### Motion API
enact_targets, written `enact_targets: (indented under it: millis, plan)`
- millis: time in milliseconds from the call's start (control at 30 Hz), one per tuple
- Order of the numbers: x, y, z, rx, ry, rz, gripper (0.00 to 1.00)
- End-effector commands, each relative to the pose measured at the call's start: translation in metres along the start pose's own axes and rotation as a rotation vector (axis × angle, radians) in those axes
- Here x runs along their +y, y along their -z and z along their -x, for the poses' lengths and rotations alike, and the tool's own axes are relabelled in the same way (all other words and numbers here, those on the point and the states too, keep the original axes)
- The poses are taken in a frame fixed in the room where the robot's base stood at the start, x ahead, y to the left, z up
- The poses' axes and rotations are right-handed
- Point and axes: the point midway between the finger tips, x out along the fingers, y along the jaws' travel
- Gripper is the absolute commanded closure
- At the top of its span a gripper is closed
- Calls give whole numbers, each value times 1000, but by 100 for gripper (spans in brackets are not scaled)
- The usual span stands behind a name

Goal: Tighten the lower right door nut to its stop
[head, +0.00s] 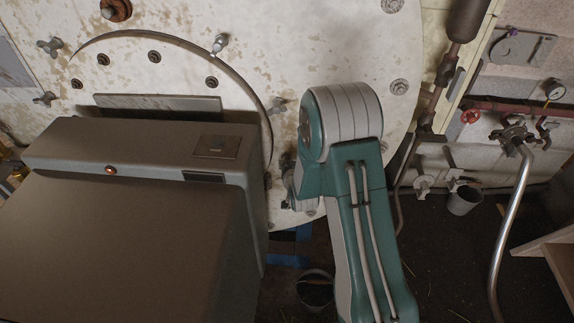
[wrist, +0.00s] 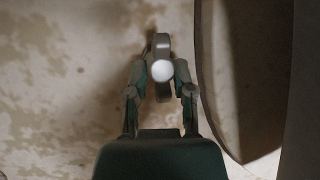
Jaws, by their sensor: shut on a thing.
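In the wrist view my gripper (wrist: 161,76) is shut on a grey wing nut, the lower right door nut (wrist: 162,43). One finger lies on each side of it. The wings stand nearly upright in the picture, and a bright round stud end (wrist: 162,71) shows at the centre. How far the nut sits from its stop cannot be told. In the head view my arm hides most of the nut and the fingers; part of my gripper (head: 294,190) shows left of the arm. The round door (head: 180,55) is on the stained pale still front.
Other wing nuts sit around the door, at upper left (head: 49,46), left (head: 44,99), top right (head: 219,43) and right (head: 279,106). At right are a red valve wheel (head: 470,116), a pipe (head: 511,215) and a small bucket (head: 464,200). Another bucket (head: 315,289) stands below the still.

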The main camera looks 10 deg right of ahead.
Motion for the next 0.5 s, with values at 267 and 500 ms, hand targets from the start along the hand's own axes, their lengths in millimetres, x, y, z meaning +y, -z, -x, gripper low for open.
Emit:
enact_targets:
  millis: [267, 500]
  plan:
    - [2, 0, -1, 24, 49, -98, 100]
    - [4, -2, -1, 61, 132, -274, 100]
